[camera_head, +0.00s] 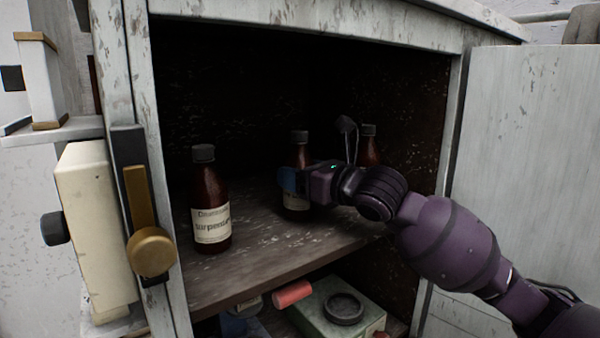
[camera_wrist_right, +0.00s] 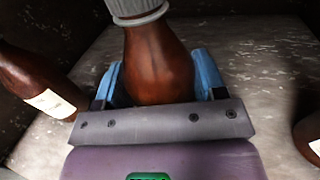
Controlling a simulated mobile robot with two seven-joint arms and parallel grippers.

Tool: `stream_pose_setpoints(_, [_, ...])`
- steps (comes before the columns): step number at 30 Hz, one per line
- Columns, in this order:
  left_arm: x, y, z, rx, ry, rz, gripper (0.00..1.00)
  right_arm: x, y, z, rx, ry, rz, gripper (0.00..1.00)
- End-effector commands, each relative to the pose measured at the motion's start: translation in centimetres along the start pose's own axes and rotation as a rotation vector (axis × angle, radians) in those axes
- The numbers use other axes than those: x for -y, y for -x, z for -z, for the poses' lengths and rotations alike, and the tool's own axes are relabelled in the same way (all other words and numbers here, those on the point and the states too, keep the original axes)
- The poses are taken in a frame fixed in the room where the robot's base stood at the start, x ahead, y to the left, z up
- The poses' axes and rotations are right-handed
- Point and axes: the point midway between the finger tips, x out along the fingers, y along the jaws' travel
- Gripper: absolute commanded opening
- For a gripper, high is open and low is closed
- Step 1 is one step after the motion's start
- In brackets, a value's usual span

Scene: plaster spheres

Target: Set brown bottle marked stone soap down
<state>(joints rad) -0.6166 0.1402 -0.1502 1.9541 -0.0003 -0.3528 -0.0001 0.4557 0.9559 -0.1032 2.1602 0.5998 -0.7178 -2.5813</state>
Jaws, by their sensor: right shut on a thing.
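A brown bottle with a grey cap (camera_head: 299,155) stands upright at the middle of the cabinet shelf. Its label is mostly hidden behind my right gripper. My right gripper (camera_head: 288,184) reaches in from the right and is shut on this bottle. In the right wrist view the bottle (camera_wrist_right: 158,62) sits between the blue finger pads. The bottle is at or very near the shelf board (camera_head: 270,260); I cannot tell whether its base touches. My left gripper is out of view.
Another brown bottle (camera_head: 369,150) stands behind my wrist on the right. A red cylinder (camera_head: 292,294) and a green box (camera_head: 325,310) are below. The open cabinet door (camera_head: 530,150) is at right.

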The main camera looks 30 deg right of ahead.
Motion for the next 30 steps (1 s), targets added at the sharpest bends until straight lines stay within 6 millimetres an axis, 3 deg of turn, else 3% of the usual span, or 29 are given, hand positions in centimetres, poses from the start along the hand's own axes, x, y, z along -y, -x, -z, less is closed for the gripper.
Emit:
stream_pose_setpoints(12, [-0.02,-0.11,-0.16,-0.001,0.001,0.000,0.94,-0.02,0.02,0.31,0.003,0.002,0.000,0.28])
stream_pose_setpoints(13, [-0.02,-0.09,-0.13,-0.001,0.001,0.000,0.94,-0.02,0.00,0.39,0.000,0.000,0.000,0.67])
stream_pose_setpoints(17, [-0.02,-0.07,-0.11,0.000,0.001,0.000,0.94,-0.01,0.00,0.34,0.000,0.000,0.000,0.87])
stream_pose_setpoints(30, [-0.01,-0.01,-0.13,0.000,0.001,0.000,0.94,0.08,0.51,0.06,0.001,0.002,0.001,0.90])
